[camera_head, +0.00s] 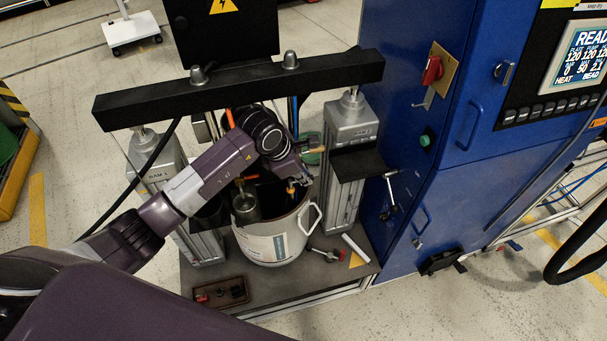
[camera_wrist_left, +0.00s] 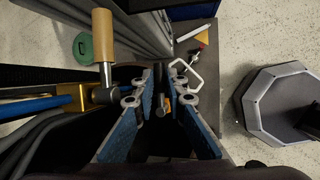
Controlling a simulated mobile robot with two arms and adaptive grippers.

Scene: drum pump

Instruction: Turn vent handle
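My left gripper (camera_head: 302,174) reaches down over the open drum (camera_head: 275,242) between the two ram columns. In the left wrist view my left gripper (camera_wrist_left: 160,104) is open, its blue-padded fingers spread apart. A small orange-tipped handle (camera_wrist_left: 166,101) lies in the gap between the fingertips; contact does not show. It also shows as a small orange spot in the head view (camera_head: 291,187). A larger tan handle (camera_wrist_left: 103,35) on a brass fitting stands to the left of the fingers. I cannot tell for certain which is the vent handle. My right gripper is not in view.
A black crossbeam (camera_head: 240,87) spans the ram columns above my wrist. A blue cabinet (camera_head: 440,150) stands close on the right. A white drum handle (camera_wrist_left: 186,74) lies beyond the fingertips. A small brown tray (camera_head: 221,293) sits on the base plate.

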